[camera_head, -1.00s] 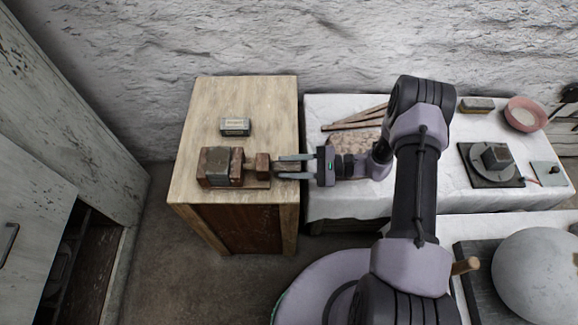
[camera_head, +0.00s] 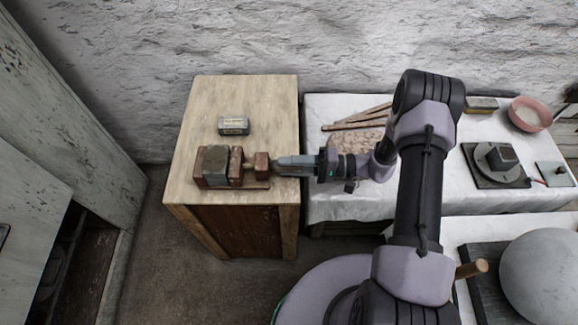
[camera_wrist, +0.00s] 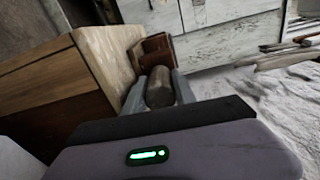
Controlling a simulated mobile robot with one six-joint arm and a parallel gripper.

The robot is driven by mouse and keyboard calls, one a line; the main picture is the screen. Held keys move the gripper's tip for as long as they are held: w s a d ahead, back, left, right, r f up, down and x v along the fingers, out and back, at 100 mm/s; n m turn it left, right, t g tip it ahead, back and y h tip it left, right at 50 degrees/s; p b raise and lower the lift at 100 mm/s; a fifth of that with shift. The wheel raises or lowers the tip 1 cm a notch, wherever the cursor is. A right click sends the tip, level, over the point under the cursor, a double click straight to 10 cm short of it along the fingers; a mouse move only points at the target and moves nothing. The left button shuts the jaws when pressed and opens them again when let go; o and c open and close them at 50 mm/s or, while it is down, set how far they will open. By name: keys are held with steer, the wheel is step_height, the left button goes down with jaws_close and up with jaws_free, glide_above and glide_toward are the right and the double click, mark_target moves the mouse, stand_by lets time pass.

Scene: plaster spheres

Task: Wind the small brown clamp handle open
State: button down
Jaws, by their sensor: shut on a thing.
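A small reddish-brown clamp (camera_head: 236,168) sits on the wooden cabinet top, with a grey block (camera_head: 216,160) between its jaws. Its screw (camera_head: 249,165) runs right into a brown end block (camera_head: 262,164). My gripper (camera_head: 279,165) reaches in level from the right, at the end block's right side. In the wrist view, a short, rounded grey-brown clamp handle (camera_wrist: 160,88) lies between my two fingers (camera_wrist: 160,92), which are shut on it. In the head view my fingers mostly hide the handle. The clamp body shows behind it in the wrist view.
The cabinet (camera_head: 240,100) has clear top at its back. A small labelled box (camera_head: 234,125) lies behind the clamp. A cloth-covered table (camera_head: 335,205) with wooden tools (camera_head: 357,120) stands to the right, under my arm. A large pale sphere (camera_head: 540,275) is at lower right.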

steer(key=n, duration=0.4)
steer(key=shift+n+b, duration=0.3)
steer(key=shift+b, duration=0.05)
steer(key=n, duration=0.4)
steer(key=shift+n, duration=0.3)
steer(key=c, duration=1.3)
jaws_free()
steer(key=s+d+p, duration=0.1)
steer(key=d+p, duration=0.2)
steer(key=d, duration=1.4)
steer(key=shift+d+p, duration=0.25)
steer(key=shift+p, duration=0.1)
